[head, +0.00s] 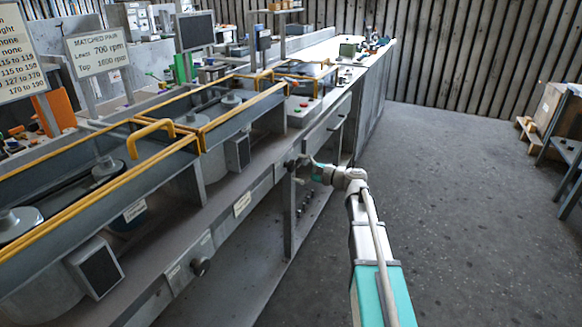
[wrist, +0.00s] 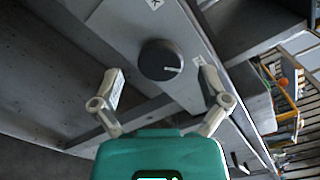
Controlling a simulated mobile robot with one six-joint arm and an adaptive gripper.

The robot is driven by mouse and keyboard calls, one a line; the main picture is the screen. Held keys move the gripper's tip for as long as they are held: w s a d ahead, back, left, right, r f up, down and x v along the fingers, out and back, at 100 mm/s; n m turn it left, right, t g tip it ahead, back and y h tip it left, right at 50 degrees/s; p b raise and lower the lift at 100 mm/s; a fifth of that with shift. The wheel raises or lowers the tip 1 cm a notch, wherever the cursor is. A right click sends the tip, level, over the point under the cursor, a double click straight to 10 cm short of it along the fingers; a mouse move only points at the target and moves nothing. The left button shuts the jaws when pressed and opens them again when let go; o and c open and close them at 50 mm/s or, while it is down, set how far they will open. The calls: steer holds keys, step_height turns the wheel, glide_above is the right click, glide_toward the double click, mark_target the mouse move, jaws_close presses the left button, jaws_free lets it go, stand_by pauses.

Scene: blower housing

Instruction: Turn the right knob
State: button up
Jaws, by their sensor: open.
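The right knob (wrist: 161,60) is a round dark knob on a grey panel, with a short white mark near its right edge in the wrist view. My gripper (wrist: 159,71) is open, with one finger on each side of the knob's lower part. I see gaps between the fingers and the knob; the depth between them is hard to judge. In the head view my gripper (head: 300,166) is at the front rail of the bench, and it largely hides the right knob.
Yellow-framed guards (head: 150,131) stand on the long bench above the rail. A sign (head: 97,49) reads "MATCHED PAIR". The open grey floor (head: 450,200) lies to the right of the bench. A wooden crate and stand are at the far right.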

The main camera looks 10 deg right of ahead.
steer(key=shift+x, duration=1.4)
steer(key=c, duration=1.2)
steer(key=shift+o, duration=0.2)
steer(key=shift+n, duration=0.5)
steer(key=n, duration=0.3)
steer(key=shift+n, duration=0.3)
steer(key=n, duration=0.5)
